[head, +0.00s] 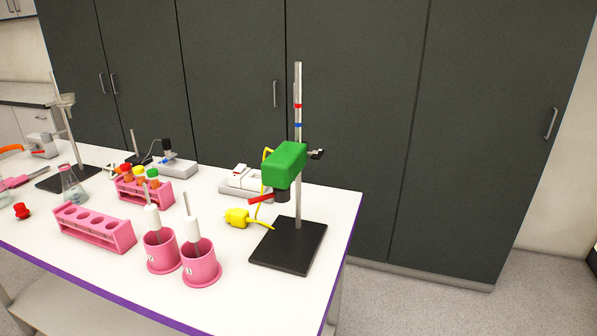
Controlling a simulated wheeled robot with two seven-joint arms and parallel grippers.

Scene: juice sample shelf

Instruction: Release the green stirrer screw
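The green stirrer (284,163) is mounted on an upright metal rod (298,95) in the head view, at the right part of the table. A dark clamp screw (317,154) sticks out to the right of the rod, level with the stirrer. Whether the screw is tight or loose cannot be seen. The rod has a red band and a blue band above the stirrer and rises from a black base plate (290,246). Under the stirrer is a dark chuck (282,195) with a red piece pointing left. Neither of my grippers is in view.
Two pink holders (200,264) with white-handled rods stand left of the base. Pink racks (94,229), a flask (72,188) and a second stand are further left. A yellow plug (237,217) and cable lie beside the stand. The table's right edge is close to the base.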

